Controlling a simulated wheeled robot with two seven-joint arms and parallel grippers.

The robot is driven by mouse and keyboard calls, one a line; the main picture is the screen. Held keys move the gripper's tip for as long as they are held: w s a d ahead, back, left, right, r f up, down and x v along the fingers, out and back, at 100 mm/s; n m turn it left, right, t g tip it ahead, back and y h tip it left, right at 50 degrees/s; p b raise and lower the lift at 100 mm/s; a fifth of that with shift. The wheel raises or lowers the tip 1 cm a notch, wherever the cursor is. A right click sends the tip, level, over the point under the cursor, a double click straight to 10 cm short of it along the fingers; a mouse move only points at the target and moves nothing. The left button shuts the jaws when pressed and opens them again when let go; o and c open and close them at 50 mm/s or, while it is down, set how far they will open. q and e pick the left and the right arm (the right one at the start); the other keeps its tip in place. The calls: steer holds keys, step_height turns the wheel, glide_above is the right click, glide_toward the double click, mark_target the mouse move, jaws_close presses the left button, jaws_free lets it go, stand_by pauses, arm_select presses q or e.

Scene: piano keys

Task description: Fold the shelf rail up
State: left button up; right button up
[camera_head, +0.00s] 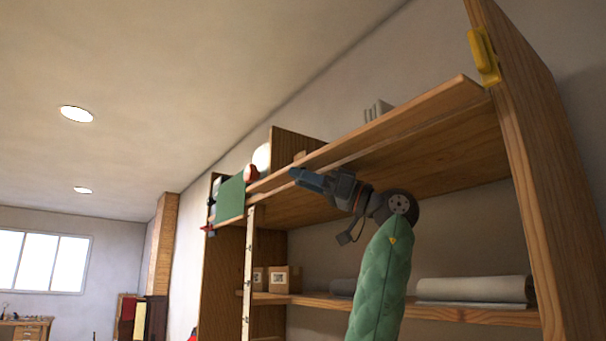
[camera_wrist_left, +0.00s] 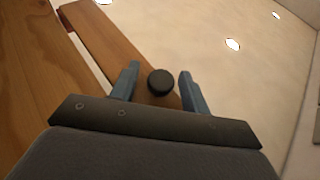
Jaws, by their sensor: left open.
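The shelf rail (camera_head: 400,121) is a long wooden board along the front of the upper shelf, its right end near the tall side panel. My left gripper (camera_head: 297,174) is in front of the shelf, just below the rail's left part. In the left wrist view the rail (camera_wrist_left: 108,42) runs slanting behind the open blue fingers (camera_wrist_left: 159,72). A round black knob (camera_wrist_left: 160,82) shows between the fingers, apart from both, in front of the rail's near end. Whether the knob touches anything of mine is not clear. My right gripper is not in view.
A yellow latch-like piece (camera_head: 484,56) is on the tall wooden side panel (camera_head: 535,150) at the right. Grey rolls (camera_head: 475,289) and small boxes (camera_head: 277,280) are on the lower shelf. A green panel (camera_head: 230,198) hangs at the left end. The space left of the shelf is free.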

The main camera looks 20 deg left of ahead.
arm_select(q)
steer(key=shift+a+r, duration=0.1)
steer(key=shift+a, duration=0.15)
steer(key=shift+d, duration=0.2)
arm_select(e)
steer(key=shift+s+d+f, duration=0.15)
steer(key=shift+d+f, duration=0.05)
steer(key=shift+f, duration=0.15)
arm_select(q)
steer(key=shift+a, duration=0.15)
steer(key=c, duration=0.7)
steer(key=shift+s, duration=0.1)
steer(key=shift+c, duration=1.2)
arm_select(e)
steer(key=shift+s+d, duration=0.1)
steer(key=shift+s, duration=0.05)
